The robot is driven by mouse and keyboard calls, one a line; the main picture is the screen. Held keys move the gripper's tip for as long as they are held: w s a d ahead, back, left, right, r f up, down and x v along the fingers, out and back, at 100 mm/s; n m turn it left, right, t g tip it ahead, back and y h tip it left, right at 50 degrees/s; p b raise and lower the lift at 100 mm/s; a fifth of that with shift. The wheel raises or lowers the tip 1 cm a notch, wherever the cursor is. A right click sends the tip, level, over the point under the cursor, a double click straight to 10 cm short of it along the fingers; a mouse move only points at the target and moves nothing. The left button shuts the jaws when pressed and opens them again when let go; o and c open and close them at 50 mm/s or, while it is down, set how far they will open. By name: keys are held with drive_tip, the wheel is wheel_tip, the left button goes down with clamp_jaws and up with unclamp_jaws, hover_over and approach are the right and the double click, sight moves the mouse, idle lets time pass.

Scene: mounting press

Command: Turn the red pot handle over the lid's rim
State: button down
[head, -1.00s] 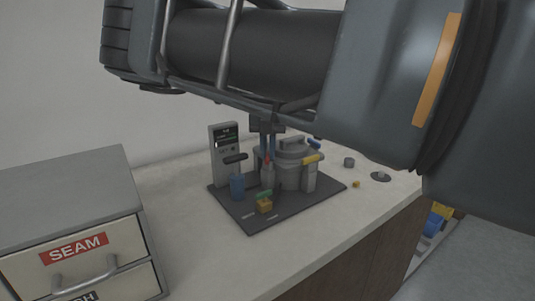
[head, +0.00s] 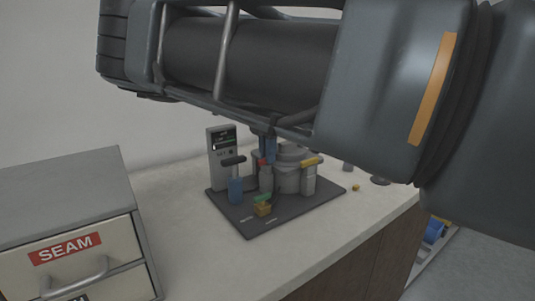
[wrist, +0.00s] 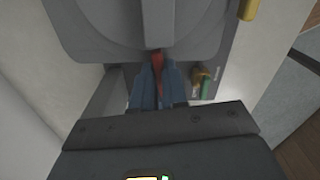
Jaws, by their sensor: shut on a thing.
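The grey pot (head: 290,180) stands on a dark base plate (head: 252,231), with a round grey lid (head: 293,154) on top. In the wrist view the lid (wrist: 85,35) fills the upper part. The red handle (wrist: 157,62) is at the near edge of the lid, held between the blue fingers of my gripper (wrist: 158,84). In the head view my gripper (head: 269,150) is low at the pot's left side, and only a bit of the red handle (head: 262,162) shows. I cannot tell whether the handle lies over the rim.
A yellow handle (head: 312,161) is at the lid's right side. A grey display post (head: 221,157) and a blue cylinder (head: 236,191) stand left of the pot. A drawer cabinet (head: 75,215) is at left.

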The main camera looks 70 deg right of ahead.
idle(0.5)
drive_tip(key=c, duration=1.2)
unclamp_jaws()
drive_tip(key=shift+o, duration=0.2)
drive_tip(key=shift+r, duration=0.15)
wheel_tip(320, 180, up, 8)
drive_tip(key=shift+f, duration=0.2)
